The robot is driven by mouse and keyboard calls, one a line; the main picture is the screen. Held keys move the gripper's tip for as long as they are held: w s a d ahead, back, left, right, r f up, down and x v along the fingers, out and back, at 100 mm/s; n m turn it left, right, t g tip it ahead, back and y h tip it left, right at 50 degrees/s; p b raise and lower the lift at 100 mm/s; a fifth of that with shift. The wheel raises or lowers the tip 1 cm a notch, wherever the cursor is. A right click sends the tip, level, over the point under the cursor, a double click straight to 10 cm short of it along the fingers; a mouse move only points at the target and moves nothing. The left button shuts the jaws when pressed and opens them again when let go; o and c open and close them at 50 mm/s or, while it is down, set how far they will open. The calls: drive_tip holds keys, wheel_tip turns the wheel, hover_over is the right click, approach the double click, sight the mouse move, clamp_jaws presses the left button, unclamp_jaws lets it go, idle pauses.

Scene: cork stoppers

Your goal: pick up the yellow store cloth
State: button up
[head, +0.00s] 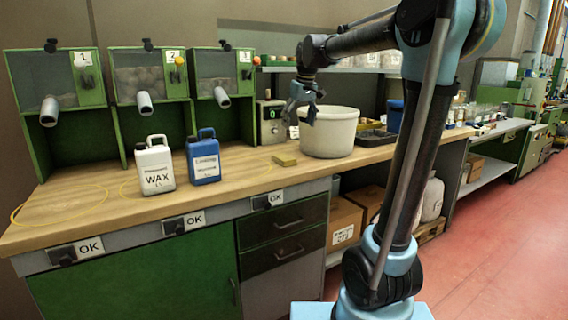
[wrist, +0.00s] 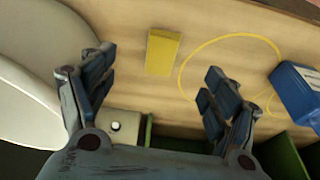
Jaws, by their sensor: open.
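The yellow store cloth (head: 285,159) is a small flat yellow piece on the wooden bench top, just left of the white tub. In the wrist view the cloth (wrist: 163,50) lies ahead, between the lines of the two fingers. My gripper (head: 302,110) is above the bench, beside the tub's upper left rim. In the wrist view my gripper (wrist: 160,64) is open, with nothing between its fingers and the cloth apart from it. The cloth is fully visible.
The white tub (head: 329,134) stands close right of the cloth. A blue jug (head: 203,158) and a white WAX jug (head: 155,166) stand to its left. A thin yellow loop (wrist: 232,38) lies near the cloth. A grey control box (head: 270,124) stands behind. The front bench edge is clear.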

drive_tip(key=w+a+r, duration=0.1)
drive_tip(key=w+a, duration=0.2)
hover_over(284, 157)
drive_tip(key=shift+n, duration=0.3)
drive_tip(key=f, duration=0.7)
drive_tip(key=s+d+f, duration=0.1)
drive_tip(key=f, duration=0.2)
drive_tip(key=shift+f, duration=0.25)
drive_tip(key=shift+x, duration=3.1)
drive_tip(key=shift+s, duration=0.1)
drive_tip(key=c, duration=1.1)
